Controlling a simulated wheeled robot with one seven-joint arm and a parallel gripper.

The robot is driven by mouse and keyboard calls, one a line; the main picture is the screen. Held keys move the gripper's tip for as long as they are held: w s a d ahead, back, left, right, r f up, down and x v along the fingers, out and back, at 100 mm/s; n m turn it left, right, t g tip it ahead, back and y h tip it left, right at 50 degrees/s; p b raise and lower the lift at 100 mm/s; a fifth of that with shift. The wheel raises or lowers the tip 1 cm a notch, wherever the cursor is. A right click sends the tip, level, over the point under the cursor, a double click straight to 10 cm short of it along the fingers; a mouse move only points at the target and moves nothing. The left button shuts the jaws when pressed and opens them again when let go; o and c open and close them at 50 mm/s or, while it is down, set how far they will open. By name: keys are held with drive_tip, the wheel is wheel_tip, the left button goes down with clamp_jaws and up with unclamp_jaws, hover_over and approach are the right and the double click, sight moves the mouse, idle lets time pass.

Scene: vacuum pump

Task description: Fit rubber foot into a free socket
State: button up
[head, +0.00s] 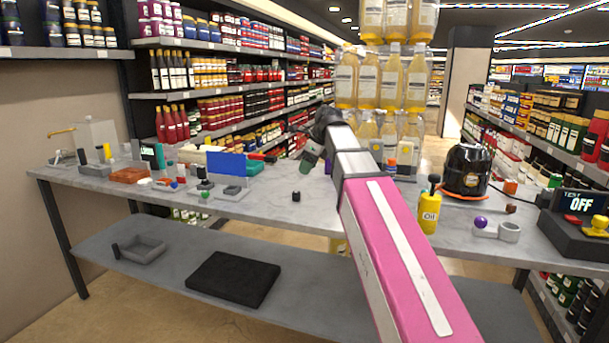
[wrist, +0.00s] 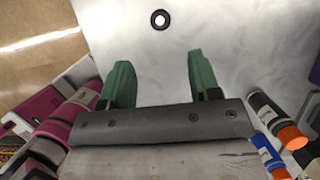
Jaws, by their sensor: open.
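A small black rubber foot (head: 296,196) stands alone on the bare grey table. In the wrist view it is a black ring with a white centre (wrist: 159,19), beyond my fingertips and roughly midway between them. My gripper (wrist: 157,75) is open, with its two green fingers wide apart and nothing between them. In the head view my gripper (head: 309,158) is above the table, apart from the foot. A black rounded machine (head: 466,170), seemingly the pump, stands on the right part of the table. I cannot make out a free socket in either view.
A yellow oil bottle (head: 429,213), a purple ball by a grey ring holder (head: 497,229) and a test box reading OFF (head: 577,225) are at right. A blue panel (head: 226,166) and small parts crowd the left. The table around the foot is clear.

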sight(297, 192)
drive_tip(key=shift+s+x, duration=0.2)
drive_tip(key=shift+x, duration=1.4)
drive_tip(key=shift+s+x, duration=0.25)
drive_tip(key=shift+x, duration=1.35)
drive_tip(key=shift+w+x, duration=0.2)
drive_tip(key=shift+x, duration=1.2)
drive_tip(key=shift+w+x, duration=0.25)
drive_tip(key=shift+x, duration=1.15)
drive_tip(key=shift+r, duration=0.1)
drive_tip(key=c, duration=1)
